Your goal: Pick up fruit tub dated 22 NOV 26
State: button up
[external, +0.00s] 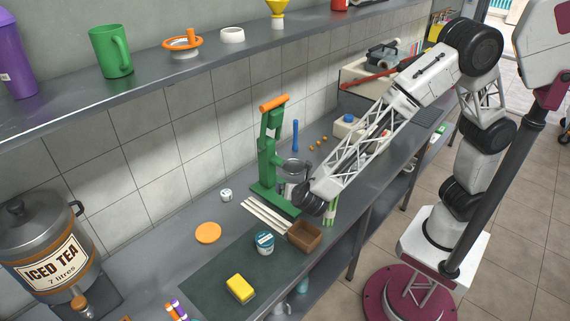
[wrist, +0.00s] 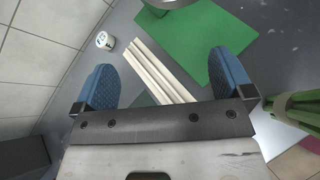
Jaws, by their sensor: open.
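Two tubs are in view, and I cannot read a date on either. A white tub with a teal label (external: 264,243) stands on the dark mat, left of the brown box. A smaller white tub (external: 226,195) stands farther back near the wall. A small white tub with dark print also shows at the upper left of the wrist view (wrist: 104,41), beyond my left finger.
The green press (external: 268,165) stands close to my gripper. Pale sticks (external: 265,215) lie beside its base. A brown box (external: 304,236), a yellow sponge (external: 240,288) and an orange disc (external: 208,233) are nearby. An iced tea urn (external: 50,255) stands at the left.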

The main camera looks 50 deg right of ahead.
aim_at(268, 242)
jog(key=s+a+f+n+t+y, duration=0.1)
jog(key=s+a+f+n, duration=0.1)
jog(key=a, duration=0.4)
jog(key=s+a+f+n+y, duration=0.1)
jog(key=s+a+f+n, duration=0.1)
jog(key=s+a+f, duration=0.2)
jog(key=s+a+f+n+t+y, duration=0.1)
jog(key=s+a+f+n, duration=0.2)
jog(key=a, duration=0.5)
jog(key=shift+s+a+f+t, duration=0.1)
jog(key=shift+f+t, duration=0.2)
jog(key=shift+f, duration=0.45)
jog(key=shift+x, duration=1.3)
jog(key=shift+x, duration=2.65)
jog(key=shift+a, duration=0.1)
jog(key=shift+c, duration=0.5)
jog(key=c, duration=0.9)
